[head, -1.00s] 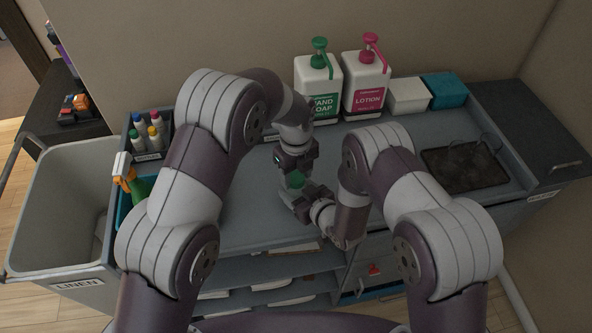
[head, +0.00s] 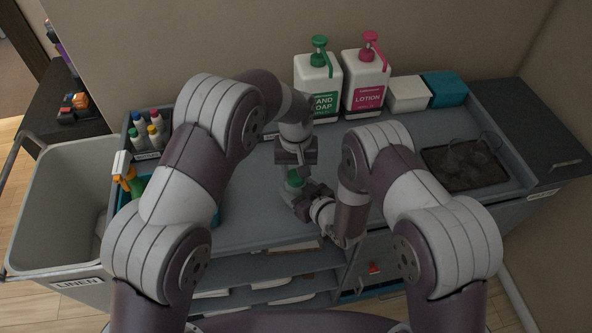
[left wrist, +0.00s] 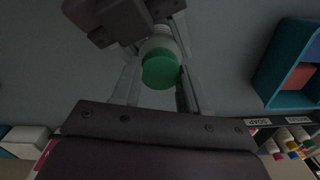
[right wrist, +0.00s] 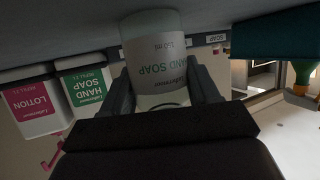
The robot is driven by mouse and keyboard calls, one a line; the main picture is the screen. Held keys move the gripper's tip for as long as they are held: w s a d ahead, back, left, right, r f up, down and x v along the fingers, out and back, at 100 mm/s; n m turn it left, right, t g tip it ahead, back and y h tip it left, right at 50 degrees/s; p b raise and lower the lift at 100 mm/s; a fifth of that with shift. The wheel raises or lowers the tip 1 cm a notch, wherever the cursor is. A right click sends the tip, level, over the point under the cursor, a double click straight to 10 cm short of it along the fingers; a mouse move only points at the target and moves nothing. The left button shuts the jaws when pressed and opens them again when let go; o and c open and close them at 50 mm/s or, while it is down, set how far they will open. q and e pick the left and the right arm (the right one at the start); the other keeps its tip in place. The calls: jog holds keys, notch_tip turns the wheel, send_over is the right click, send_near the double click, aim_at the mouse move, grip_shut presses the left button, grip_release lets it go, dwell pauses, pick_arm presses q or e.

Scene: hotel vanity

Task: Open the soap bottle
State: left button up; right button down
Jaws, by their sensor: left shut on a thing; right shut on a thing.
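The small soap bottle (right wrist: 155,58) is clear-white with a "HAND SOAP" label. It sits between the fingers of my right gripper (right wrist: 165,92), which is shut on its body. In the head view my right gripper (head: 303,198) mostly hides the bottle. The green cap (left wrist: 160,72) shows end-on in the left wrist view, between the fingers of my left gripper (left wrist: 158,92), which is shut on it. In the head view the green cap (head: 295,180) shows just below my left gripper (head: 295,168). I cannot tell whether the cap is loose from the bottle.
Large hand soap (head: 318,85) and lotion (head: 366,82) pump bottles stand at the back, beside a white box (head: 408,95) and a blue box (head: 444,90). A dark tray (head: 465,168) lies at right. A caddy of small bottles (head: 150,135) and a linen bin (head: 60,200) are at left.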

pick_arm(q)
jog(key=n, duration=0.4)
jog(key=shift+n, duration=0.3)
jog(key=n, duration=0.8)
jog(key=shift+r, duration=0.1)
jog(key=n, duration=1.2)
jog(key=shift+r, duration=0.25)
jog(key=shift+r, duration=0.9)
